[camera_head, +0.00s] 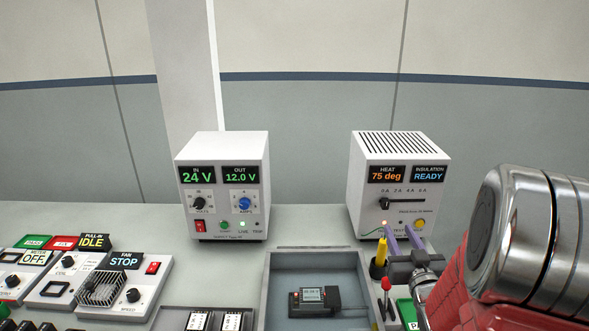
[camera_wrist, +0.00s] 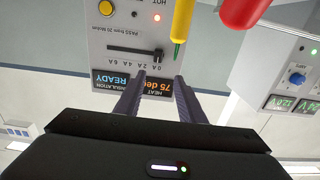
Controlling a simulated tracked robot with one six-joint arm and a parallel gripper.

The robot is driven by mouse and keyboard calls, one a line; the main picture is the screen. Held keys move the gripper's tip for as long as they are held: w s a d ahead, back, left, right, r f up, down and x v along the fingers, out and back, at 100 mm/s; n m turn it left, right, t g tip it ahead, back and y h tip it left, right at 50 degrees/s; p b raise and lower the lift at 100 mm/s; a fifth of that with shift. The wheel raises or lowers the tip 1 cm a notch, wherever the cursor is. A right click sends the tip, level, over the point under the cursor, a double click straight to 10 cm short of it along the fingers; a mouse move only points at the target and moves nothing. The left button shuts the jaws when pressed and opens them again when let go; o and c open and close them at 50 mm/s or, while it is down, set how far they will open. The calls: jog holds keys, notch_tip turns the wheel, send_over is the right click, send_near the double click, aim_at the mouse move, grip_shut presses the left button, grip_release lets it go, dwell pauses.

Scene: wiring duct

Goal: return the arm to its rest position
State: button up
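My gripper (camera_head: 399,234) is at the right in the head view, in front of the lower face of the heat and insulation tester (camera_head: 400,180). Its two purple-grey fingers are apart with nothing held between them. In the wrist view the gripper (camera_wrist: 155,84) is also open, with the tester's panel (camera_wrist: 120,50) upside down beyond the fingertips. I cannot tell whether the fingertips touch the tester. My red arm (camera_head: 452,290) reaches in from the lower right, and its metal joint hides part of the bench.
A yellow probe (camera_head: 378,262) and a red probe (camera_head: 387,292) stand close beside my gripper. A grey tray (camera_head: 268,300) holds a dark module (camera_head: 314,301). The power supply (camera_head: 223,185) stands left of the tester. A fan unit (camera_head: 125,285) is at the left. The bench between the two instruments is clear.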

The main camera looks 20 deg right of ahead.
jog(key=shift+a, duration=0.1)
jog(key=s+a+r+n+g+y, duration=0.1)
jog(key=a+r+g, duration=0.15)
jog(key=a, duration=0.35)
jog(key=s+a+r+g, duration=0.1)
jog(key=s+a+g, duration=0.1)
jog(key=a+g, duration=0.35)
jog(key=s+a+n+g+y, duration=0.2)
jog(key=s+a+g+y, duration=0.1)
jog(key=s+a, duration=1.3)
jog(key=shift+s+a+r+g+y, duration=0.2)
jog(key=shift+s+a+g+y, duration=0.15)
jog(key=shift+s, duration=0.75)
dwell(2.5)
